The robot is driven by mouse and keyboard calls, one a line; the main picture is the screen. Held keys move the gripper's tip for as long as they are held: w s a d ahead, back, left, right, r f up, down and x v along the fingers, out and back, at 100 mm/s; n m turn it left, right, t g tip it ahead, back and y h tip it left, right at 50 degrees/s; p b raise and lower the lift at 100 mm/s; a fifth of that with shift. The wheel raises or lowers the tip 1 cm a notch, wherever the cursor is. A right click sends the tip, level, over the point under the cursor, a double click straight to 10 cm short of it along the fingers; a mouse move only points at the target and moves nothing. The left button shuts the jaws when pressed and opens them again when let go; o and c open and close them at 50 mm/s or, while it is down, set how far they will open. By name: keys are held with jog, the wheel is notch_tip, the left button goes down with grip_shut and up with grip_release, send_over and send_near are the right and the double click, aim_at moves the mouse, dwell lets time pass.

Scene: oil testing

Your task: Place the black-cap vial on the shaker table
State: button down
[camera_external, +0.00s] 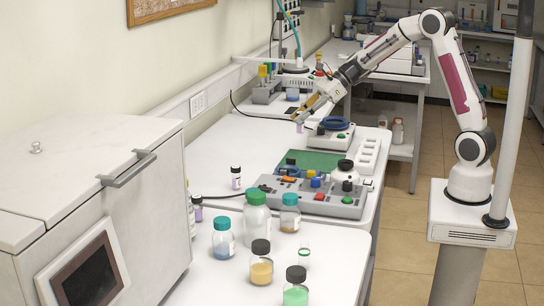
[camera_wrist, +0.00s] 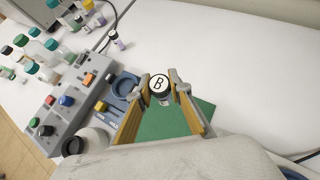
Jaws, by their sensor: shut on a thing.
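My gripper (camera_wrist: 160,92) is shut on a vial with a black cap (camera_wrist: 158,86), whose top has a white disc marked "B". In the external view my gripper (camera_external: 304,112) is raised over the bench, and the vial's small body (camera_external: 299,127) shows below the fingertips. In the wrist view a green panel (camera_wrist: 172,122) lies below the vial. It also shows in the external view (camera_external: 318,160), joined to or beside a grey button box (camera_external: 335,206). I cannot tell for certain which device is the shaker table.
A white rack (camera_external: 369,156) lies beside the green panel. Another black-capped vial (camera_external: 236,178) stands on the bench. Several bottles, including a large green-capped one (camera_external: 257,218), crowd the front.

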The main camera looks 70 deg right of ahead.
jog(key=w+a+n+y, duration=0.1)
jog(key=w+a, duration=0.2)
jog(key=a, duration=0.4)
jog(key=w+a, duration=0.4)
jog(key=a, duration=0.2)
jog(key=a+n+g+y, duration=0.1)
jog(key=a+n+g, duration=0.1)
jog(key=a, duration=3.6)
jog(key=shift+w+a+n+g+y, duration=0.2)
jog(key=shift+n+g+y, duration=0.15)
jog(key=shift+n, duration=0.25)
jog(key=shift+f, duration=0.1)
notch_tip(320, 180, down, 6)
jog(key=shift+f, duration=0.15)
jog(key=shift+f, duration=1.75)
jog(key=shift+f, duration=0.1)
